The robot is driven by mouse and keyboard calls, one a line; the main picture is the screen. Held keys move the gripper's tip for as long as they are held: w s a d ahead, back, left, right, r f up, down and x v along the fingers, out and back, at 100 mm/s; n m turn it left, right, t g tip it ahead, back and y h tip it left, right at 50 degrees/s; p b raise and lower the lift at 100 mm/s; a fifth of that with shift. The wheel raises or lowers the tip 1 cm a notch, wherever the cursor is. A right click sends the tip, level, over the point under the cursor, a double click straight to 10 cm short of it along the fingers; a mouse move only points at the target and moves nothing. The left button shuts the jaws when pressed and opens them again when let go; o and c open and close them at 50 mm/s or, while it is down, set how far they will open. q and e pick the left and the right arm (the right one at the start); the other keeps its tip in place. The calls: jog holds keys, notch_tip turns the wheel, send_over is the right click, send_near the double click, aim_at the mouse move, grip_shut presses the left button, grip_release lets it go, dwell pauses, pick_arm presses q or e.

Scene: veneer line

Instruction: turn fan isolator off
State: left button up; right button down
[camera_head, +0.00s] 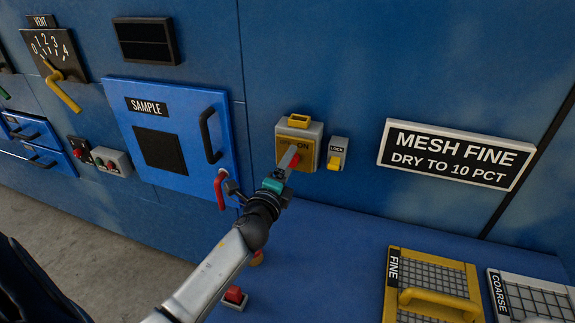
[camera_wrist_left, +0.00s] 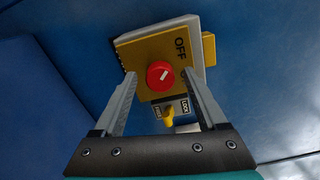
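The fan isolator (camera_head: 311,131) is a grey box with a yellow face on the blue wall, and ON is readable on it in the head view. In the left wrist view the isolator (camera_wrist_left: 146,43) shows OFF and a round red knob (camera_wrist_left: 160,75) with a slanted white mark. My left gripper (camera_head: 289,158) is in front of the isolator and partly hides the knob. In the left wrist view its two fingers (camera_wrist_left: 163,92) are apart, one on each side of the knob, with gaps visible. My right gripper is not in view.
A small LOCK box (camera_head: 338,147) with a yellow lever sits just right of the isolator. The SAMPLE door (camera_head: 183,98) with a black handle and a red lever (camera_head: 220,190) are to the left.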

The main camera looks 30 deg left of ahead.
pick_arm(q)
jog(key=shift+s, duration=0.1)
jog(key=b+v, duration=0.1)
jog(key=v, duration=1.4)
jog(key=shift+d, duration=0.1)
dwell(0.4)
